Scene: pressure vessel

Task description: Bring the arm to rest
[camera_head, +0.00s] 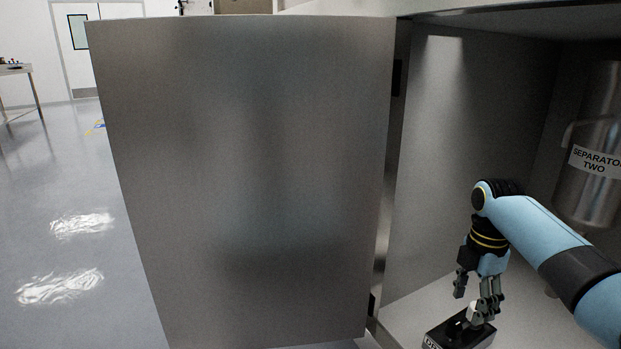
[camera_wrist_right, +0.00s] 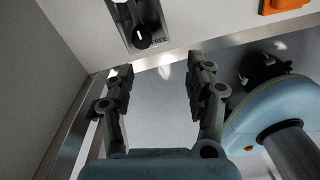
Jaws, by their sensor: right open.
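My right arm reaches into the open steel cabinet from the right in the head view. My right gripper (camera_head: 473,297) points down, with its fingers spread and nothing between them. It is above and close to a black switch box (camera_head: 455,339) on the cabinet floor; I cannot tell from the head view whether it touches it. In the right wrist view the open fingers (camera_wrist_right: 160,88) have clear space between them. A dark knob (camera_wrist_right: 141,37) on a plate reading "FREE" lies beyond the fingertips, apart from them. My left gripper is not in view.
The big steel cabinet door (camera_head: 245,180) stands open left of the arm. A metal vessel labelled "SEPARATOR TWO" (camera_head: 592,160) hangs at the right inside the cabinet. An orange part (camera_wrist_right: 284,5) is at the top right of the wrist view. Open floor (camera_head: 60,200) lies left.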

